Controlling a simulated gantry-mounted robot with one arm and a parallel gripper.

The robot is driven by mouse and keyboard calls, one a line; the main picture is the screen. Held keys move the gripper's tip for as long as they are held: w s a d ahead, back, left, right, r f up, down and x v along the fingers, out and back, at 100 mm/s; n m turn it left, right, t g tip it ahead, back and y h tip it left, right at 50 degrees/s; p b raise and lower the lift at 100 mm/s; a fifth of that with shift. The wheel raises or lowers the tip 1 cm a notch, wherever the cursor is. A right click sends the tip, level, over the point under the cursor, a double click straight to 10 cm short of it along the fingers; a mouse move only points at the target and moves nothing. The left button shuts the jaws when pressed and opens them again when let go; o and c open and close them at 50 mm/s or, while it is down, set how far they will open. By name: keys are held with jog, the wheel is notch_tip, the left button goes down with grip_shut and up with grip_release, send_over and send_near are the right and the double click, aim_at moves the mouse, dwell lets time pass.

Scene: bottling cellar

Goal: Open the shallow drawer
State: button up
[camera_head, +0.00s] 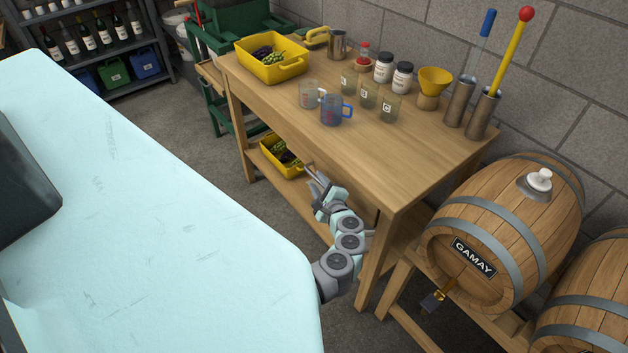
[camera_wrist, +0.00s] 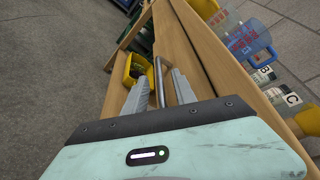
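The shallow drawer (camera_wrist: 178,55) is a wooden front in the side of the wooden workbench, below its top; the front looks flush, but its edges are hard to make out. Its handle, a slim grey metal bar (camera_wrist: 158,68), shows in the wrist view. My gripper (camera_wrist: 160,77) is open, with one grey finger on each side of the bar. A gap shows between the bar and each finger, so it is not clamped. In the head view my gripper (camera_head: 315,181) is at the bench's near side, below the top's edge; it largely hides the handle there.
The workbench top (camera_head: 390,150) holds a yellow crate of grapes (camera_head: 290,70), measuring jugs (camera_head: 333,112), labelled glasses and bottles. A lower shelf holds another yellow crate (camera_head: 270,158). A Gamay barrel (camera_head: 510,225) stands at right. Open floor lies before the bench.

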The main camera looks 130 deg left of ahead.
aim_at(316, 179)
jog(key=shift+b+x, duration=0.5)
jog(key=shift+x, duration=1.5)
grip_shut()
